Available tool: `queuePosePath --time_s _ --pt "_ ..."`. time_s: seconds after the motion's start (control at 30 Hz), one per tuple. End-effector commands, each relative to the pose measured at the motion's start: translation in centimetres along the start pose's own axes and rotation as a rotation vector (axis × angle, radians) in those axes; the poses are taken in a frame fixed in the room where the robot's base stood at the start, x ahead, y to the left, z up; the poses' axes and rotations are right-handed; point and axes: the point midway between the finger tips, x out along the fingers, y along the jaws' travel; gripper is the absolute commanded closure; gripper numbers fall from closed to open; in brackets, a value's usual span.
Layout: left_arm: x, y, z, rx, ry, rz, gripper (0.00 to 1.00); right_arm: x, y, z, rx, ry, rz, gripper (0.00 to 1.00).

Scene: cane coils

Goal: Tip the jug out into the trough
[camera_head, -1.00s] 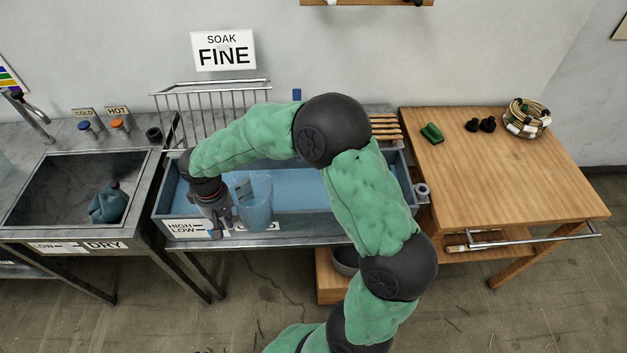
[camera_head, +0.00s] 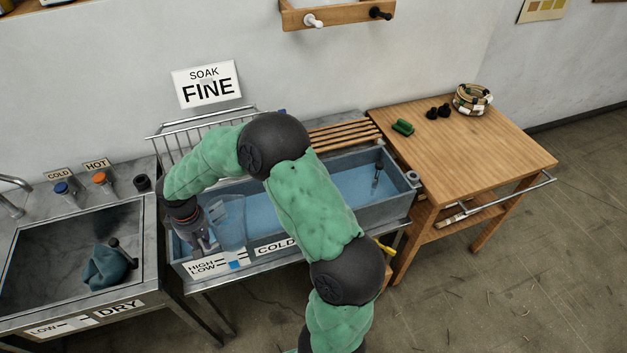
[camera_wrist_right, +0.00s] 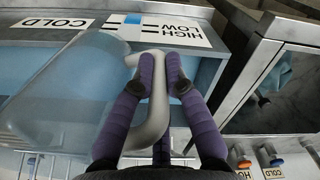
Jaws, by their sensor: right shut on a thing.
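The translucent pale-blue jug (camera_head: 230,222) is at the left end of the trough, near its front wall. The grey trough (camera_head: 388,211) holds blue water and has HIGH/LOW and COLD labels on its front. My right gripper (camera_head: 203,243) is at the jug's left side. In the right wrist view, my right gripper (camera_wrist_right: 161,72) is shut on the jug's pale handle, with the jug (camera_wrist_right: 75,85) to the left. The jug looks roughly upright; I cannot tell what is in it. My left gripper is not in view.
A metal basin (camera_head: 45,300) marked DRY stands left, with a teal cloth-like thing (camera_head: 105,267) in it. A wire rack (camera_head: 185,133) and wooden slats (camera_head: 345,134) lie along the trough's back. A wooden table (camera_head: 455,148) stands right, its front clear.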

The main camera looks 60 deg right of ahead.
Motion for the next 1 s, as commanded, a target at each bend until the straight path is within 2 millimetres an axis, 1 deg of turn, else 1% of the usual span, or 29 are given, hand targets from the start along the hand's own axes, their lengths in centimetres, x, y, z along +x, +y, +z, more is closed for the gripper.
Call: queuePosePath --time_s 0.03,0.1,0.3,0.37,0.4,0.5,0.67,0.9,1.0 --pt "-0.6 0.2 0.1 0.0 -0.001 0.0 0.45 -0.3 1.7 0.1 0.021 -0.001 0.0 1.0" --pt "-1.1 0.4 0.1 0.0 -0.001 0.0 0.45 -0.2 3.7 0.2 0.038 0.0 -0.002 1.0" --pt "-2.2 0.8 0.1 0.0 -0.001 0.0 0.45 0.0 9.1 1.0 0.081 0.001 -0.001 1.0" --pt "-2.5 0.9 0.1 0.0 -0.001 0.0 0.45 0.1 10.4 1.3 0.093 0.002 0.0 1.0" --pt "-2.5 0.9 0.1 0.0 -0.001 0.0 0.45 0.5 11.3 1.5 0.099 0.001 0.0 1.0" --pt "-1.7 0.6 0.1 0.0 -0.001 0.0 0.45 2.7 12.9 1.9 0.113 0.001 0.003 1.0" --pt "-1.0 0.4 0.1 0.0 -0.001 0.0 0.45 5.5 15.8 2.7 0.137 0.002 0.009 1.0" --pt "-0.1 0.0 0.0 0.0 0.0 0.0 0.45 10.0 20.4 4.7 0.174 0.002 0.019 1.0" --pt "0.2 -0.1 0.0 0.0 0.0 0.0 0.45 11.6 21.9 5.6 0.187 0.003 0.023 1.0"
